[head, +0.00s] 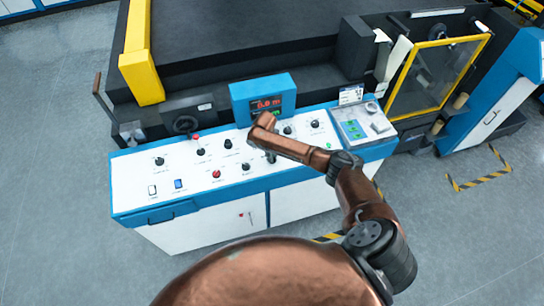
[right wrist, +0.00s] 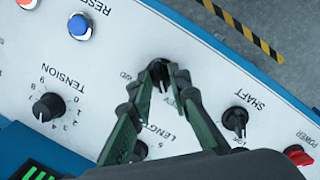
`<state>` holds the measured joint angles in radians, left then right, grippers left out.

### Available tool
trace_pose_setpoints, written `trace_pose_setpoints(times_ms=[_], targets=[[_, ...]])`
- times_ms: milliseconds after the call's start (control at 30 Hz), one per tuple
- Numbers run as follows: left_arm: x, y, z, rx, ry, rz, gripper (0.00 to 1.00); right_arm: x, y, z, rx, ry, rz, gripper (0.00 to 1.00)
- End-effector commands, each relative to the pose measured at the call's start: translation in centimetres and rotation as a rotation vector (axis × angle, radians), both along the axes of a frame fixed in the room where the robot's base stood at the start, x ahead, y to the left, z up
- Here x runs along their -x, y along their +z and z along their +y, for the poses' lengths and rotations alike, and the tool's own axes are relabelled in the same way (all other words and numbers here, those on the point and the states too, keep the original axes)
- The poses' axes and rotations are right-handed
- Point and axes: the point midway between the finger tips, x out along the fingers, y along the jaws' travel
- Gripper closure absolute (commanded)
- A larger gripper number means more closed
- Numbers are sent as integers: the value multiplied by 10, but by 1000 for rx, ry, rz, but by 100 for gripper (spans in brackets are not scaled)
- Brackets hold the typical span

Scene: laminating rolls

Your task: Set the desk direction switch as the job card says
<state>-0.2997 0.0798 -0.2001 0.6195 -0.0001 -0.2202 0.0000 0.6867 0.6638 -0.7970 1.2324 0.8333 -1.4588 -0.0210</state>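The direction switch (right wrist: 162,78) is a black knob between the FWD and REV labels in the right wrist view, which shows the panel upside down. My right gripper (right wrist: 160,88) points down at the panel with a dark green finger on each side of the knob. The fingertips sit close against it, so it appears shut on the switch. In the head view my right gripper (head: 270,155) is over the panel's right half and the switch is hidden under it. A small white card (head: 351,95) stands at the panel's back right; its text is too small to read. My left gripper is out of view.
The white control panel (head: 135,180) has several other knobs and buttons, among them the tension knob (right wrist: 47,107), the shaft knob (right wrist: 235,120) and a blue reset button (right wrist: 80,26). A blue display box (head: 263,95) stands behind. Grey floor is clear in front.

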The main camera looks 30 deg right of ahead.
Motion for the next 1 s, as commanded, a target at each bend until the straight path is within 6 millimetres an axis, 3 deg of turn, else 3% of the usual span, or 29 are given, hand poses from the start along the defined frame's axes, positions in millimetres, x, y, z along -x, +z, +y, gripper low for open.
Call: trace_pose_setpoints(times_ms=[467,1000], targets=[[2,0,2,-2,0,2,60,0,8,2,-2,0,-1,75],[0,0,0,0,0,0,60,2,105,14,-1,1,-2,75]])
